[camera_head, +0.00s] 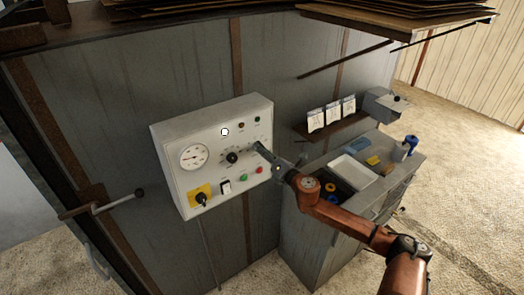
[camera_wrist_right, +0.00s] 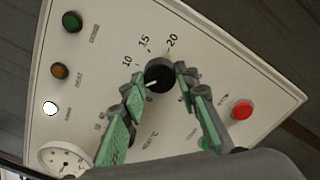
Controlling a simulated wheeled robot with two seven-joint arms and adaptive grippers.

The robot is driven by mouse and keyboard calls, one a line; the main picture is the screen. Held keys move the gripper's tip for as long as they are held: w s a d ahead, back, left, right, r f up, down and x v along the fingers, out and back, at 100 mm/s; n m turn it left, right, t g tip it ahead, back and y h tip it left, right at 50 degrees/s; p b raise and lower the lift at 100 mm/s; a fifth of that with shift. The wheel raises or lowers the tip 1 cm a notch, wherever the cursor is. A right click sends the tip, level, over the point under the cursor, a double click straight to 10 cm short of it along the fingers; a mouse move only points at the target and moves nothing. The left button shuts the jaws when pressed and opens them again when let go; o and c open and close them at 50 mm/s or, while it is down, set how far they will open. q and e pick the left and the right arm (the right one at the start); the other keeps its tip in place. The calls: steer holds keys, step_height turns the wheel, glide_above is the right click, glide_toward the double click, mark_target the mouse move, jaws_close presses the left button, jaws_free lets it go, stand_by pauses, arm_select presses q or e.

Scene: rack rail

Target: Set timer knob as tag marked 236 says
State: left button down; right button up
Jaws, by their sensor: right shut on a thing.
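The timer knob (camera_wrist_right: 160,74) is a black round knob with a white pointer line on a white panel. Printed 10, 15, 20 and a 0 stand around it in the right wrist view. The pointer aims down-left, near the 0; a finger hides part of the scale. My right gripper (camera_wrist_right: 157,82) has its green fingers on both sides of the knob, shut on it. In the head view the right gripper (camera_head: 260,149) covers this knob. Three white tags (camera_head: 332,114) stand on a small shelf; their writing is too small to read. My left gripper is out of view.
The control panel (camera_head: 180,140) also bears a gauge (camera_head: 194,156), another black knob (camera_head: 232,157), a yellow-backed switch (camera_head: 201,197), lamps, and red (camera_wrist_right: 242,109) and green buttons. A grey cabinet (camera_head: 305,240) with a tray (camera_head: 353,169) stands right. A crank handle (camera_head: 110,202) sticks out left.

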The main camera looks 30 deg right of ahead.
steer(key=shift+d, duration=0.1)
steer(key=o, duration=1.1)
steer(key=shift+o, duration=0.2)
steer(key=s, duration=1.2)
steer(key=shift+d, duration=0.45)
